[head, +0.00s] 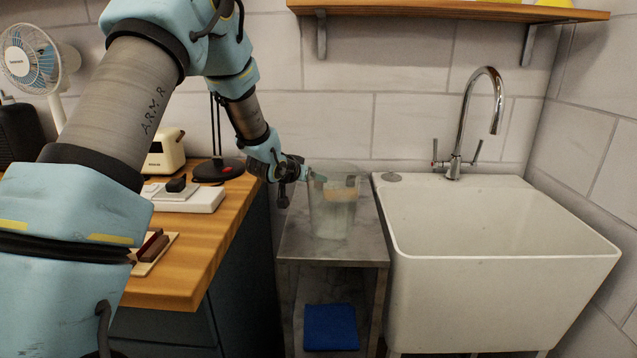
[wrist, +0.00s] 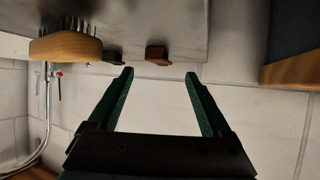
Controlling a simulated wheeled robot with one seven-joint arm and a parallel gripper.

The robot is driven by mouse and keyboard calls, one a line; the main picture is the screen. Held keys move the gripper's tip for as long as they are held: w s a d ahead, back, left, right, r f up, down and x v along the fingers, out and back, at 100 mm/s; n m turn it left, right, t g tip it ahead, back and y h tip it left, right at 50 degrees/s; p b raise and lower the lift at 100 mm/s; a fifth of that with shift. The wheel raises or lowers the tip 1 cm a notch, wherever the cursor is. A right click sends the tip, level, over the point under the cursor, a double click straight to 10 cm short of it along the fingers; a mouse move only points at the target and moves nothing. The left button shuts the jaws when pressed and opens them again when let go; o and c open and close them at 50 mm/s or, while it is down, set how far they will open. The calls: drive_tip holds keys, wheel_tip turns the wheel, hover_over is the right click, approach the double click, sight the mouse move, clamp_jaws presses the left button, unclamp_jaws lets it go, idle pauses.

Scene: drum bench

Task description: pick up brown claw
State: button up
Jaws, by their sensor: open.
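My gripper (wrist: 159,76) is open, with nothing between its two green fingers in the wrist view. In the head view my gripper (head: 316,175) is at the upper left of a clear container (head: 334,218) on the metal stand. A small reddish-brown piece (wrist: 157,55) lies just beyond the fingertips, between their lines and apart from them. A tan wooden piece with a row of metal spikes (wrist: 66,48) is at upper left, with a dark piece beside it. I cannot tell for certain which one is the brown claw. In the head view, a blurred tan shape shows through the container.
The metal stand (head: 286,242) is between the wooden bench (head: 215,225) and the white sink (head: 500,270) with its tall tap (head: 490,100). A blue item (head: 331,327) is on the lower shelf. A black lamp (head: 218,170) stands on the bench. A wooden shelf (head: 450,10) hangs above.

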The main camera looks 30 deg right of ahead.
drive_tip(key=shift+p+x, duration=0.95)
drive_tip(key=shift+x, duration=1.6)
drive_tip(key=shift+c, duration=0.3)
clamp_jaws()
